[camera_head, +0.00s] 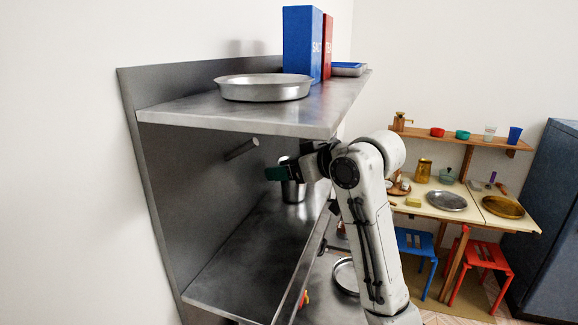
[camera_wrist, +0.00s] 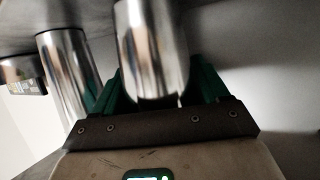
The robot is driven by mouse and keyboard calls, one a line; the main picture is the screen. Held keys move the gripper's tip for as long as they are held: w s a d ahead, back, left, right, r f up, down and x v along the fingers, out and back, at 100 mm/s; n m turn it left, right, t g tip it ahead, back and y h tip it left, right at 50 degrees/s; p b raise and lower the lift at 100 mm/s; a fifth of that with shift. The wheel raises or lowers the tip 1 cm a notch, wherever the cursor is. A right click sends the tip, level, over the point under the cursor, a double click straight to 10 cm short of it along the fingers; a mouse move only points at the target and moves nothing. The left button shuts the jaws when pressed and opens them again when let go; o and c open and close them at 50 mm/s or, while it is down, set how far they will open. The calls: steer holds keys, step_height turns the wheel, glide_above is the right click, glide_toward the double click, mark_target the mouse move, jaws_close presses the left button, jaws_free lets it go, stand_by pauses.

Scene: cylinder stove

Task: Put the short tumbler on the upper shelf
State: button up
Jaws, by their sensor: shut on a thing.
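The short tumbler is a shiny metal cylinder; in the wrist view it (camera_wrist: 152,45) stands between the green fingers of my gripper (camera_wrist: 156,78), which is shut on it. In the head view my gripper (camera_head: 279,173) is below the upper shelf (camera_head: 235,115), over the lower shelf (camera_head: 235,250). A metal cylinder (camera_head: 294,190) shows there behind a green finger, partly hidden; I cannot tell whether it is the held one. A second, similar metal cylinder (camera_wrist: 70,75) stands left of the fingers in the wrist view.
The upper shelf carries a round metal pan (camera_head: 263,87), a blue SALT box (camera_head: 302,45), a red box (camera_head: 327,48) and a small tray (camera_head: 348,69). Its front strip is bare. A short rod (camera_head: 242,149) juts below it. A table (camera_head: 430,200) stands far right.

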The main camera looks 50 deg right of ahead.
steer(key=shift+f, duration=0.15)
steer(key=o, duration=0.9)
steer(key=shift+c, duration=0.2)
steer(key=shift+r, duration=0.25)
steer(key=b+v, duration=0.2)
steer(key=v, duration=1)
steer(key=shift+b, duration=0.3)
steer(key=shift+d+f, duration=0.1)
steer(key=shift+f, duration=0.1)
